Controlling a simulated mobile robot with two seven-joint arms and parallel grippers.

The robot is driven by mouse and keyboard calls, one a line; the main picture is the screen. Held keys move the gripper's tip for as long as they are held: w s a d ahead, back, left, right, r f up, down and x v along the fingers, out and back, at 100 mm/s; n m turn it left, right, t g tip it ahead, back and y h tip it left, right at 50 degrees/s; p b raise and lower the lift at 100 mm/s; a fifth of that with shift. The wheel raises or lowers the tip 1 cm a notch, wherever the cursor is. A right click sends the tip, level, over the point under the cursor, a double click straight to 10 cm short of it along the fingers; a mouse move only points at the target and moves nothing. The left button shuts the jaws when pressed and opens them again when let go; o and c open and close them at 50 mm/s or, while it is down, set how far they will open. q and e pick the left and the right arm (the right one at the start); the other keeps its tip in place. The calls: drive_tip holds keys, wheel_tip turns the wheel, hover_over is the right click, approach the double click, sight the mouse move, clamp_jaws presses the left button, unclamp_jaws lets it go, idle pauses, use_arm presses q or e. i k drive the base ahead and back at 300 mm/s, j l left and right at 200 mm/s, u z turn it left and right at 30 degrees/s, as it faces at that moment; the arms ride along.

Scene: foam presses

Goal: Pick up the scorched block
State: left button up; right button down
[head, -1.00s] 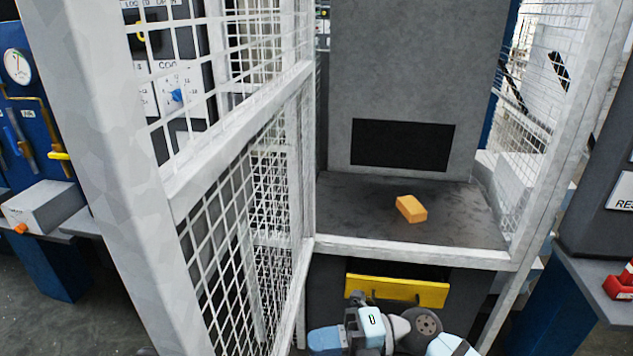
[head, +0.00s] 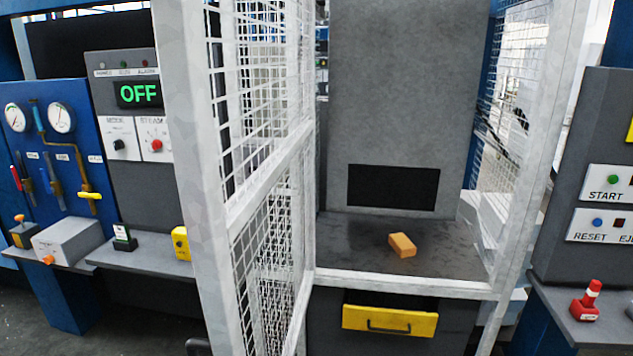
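An orange-brown block (head: 402,245) lies on the dark shelf (head: 350,232) inside the mesh cage, in front of a grey housing with a black opening. It is the only block in view; I cannot make out clear scorch marks on it. Nothing touches it. Neither of my grippers shows in the head view now.
An open mesh door (head: 262,190) with white posts stands left of the shelf. A white front rail (head: 400,283) edges the shelf, with a yellow drawer (head: 389,319) below. A mesh side panel (head: 515,120) closes the right. A red stamp-like object (head: 587,302) stands on the right ledge.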

sight(400, 243)
drive_tip(key=i+j+z, duration=0.1)
drive_tip(key=j+z, duration=0.3)
drive_tip(key=j, duration=0.75)
drive_tip(key=j+z, duration=0.4)
drive_tip(key=j, duration=0.7)
drive_tip(key=l+u, duration=0.1)
drive_tip(key=l, duration=1.15)
drive_tip(key=i+l+u, duration=0.1)
drive_tip(key=l, duration=0.4)
drive_tip(key=l+u, duration=0.1)
drive_tip(key=l, duration=0.45)
drive_tip(key=i+l+u, duration=0.1)
drive_tip(key=l, duration=0.2)
drive_tip(key=i+l+u, duration=0.1)
drive_tip(key=i+l, duration=0.15)
drive_tip(key=i+l+u, duration=0.1)
drive_tip(key=l, duration=0.35)
